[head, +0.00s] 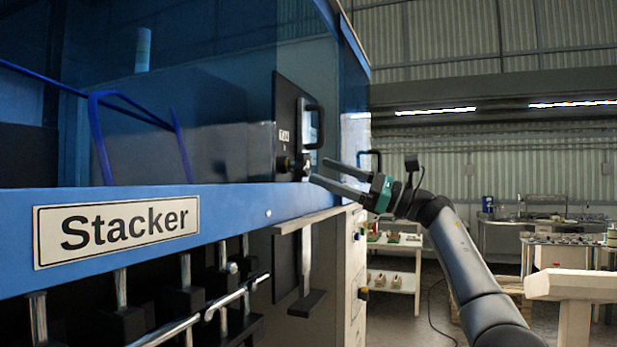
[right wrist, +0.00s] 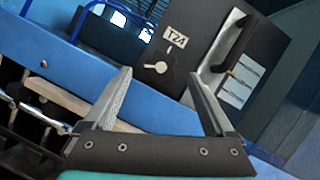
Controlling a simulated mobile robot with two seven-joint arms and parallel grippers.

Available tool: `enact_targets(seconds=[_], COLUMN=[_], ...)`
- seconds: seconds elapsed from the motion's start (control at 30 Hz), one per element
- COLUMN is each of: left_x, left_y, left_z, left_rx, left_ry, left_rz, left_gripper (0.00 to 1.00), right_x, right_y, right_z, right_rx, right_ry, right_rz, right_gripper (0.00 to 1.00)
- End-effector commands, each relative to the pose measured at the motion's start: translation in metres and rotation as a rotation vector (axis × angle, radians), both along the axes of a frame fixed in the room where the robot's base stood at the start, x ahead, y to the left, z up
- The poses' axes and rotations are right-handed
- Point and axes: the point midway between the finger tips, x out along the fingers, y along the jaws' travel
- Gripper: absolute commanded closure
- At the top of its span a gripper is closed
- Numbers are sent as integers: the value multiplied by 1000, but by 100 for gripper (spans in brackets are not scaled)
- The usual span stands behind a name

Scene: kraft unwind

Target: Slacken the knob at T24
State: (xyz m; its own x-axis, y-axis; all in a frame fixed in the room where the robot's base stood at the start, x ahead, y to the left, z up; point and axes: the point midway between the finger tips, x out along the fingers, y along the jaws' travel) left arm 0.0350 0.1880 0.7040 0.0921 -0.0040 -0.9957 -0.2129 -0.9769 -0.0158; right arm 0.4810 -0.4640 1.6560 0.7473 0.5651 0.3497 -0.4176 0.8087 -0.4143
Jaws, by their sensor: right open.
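The T24 label (right wrist: 175,40) is on a dark upright panel (right wrist: 210,60). A small silver knob (right wrist: 156,67) with a short lever pointing left sits below the label. In the head view the panel (head: 288,100) is seen at a slant, with the knob (head: 305,166) standing out from it. My right gripper (head: 318,171) is open and empty, its fingers pointing left at the knob from close by. In the right wrist view the knob shows between and beyond the two fingers, apart from both. My left gripper is not in view.
A black handle (head: 314,124) is on the panel above and to the right of the knob. The blue Stacker beam (head: 200,230) runs along the machine's front, with metal rods below. A shelf (head: 393,270) and worktables (head: 560,238) stand well back at right.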

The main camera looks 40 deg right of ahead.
Motion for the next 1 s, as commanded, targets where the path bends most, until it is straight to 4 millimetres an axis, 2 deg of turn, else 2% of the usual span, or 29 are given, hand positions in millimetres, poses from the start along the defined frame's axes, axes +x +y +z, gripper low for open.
enact_targets(seconds=[0.03,0.1,0.3,0.4,0.6,1.0], left_x=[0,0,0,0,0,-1], left_y=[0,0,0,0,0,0], left_z=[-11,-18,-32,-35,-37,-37], left_rx=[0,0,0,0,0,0], left_ry=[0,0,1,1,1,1], left_rz=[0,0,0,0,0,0], left_gripper=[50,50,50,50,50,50], right_x=[-11,-23,-53,-62,-70,-70], right_y=[-9,-19,-41,-48,-53,-53], right_z=[-10,-16,-28,-31,-33,-32], right_rx=[0,0,2,1,2,2], right_ry=[2,3,0,1,-1,-1], right_rz=[-5,-5,-2,-2,0,0], right_gripper=[11,11,11,11,11,11])
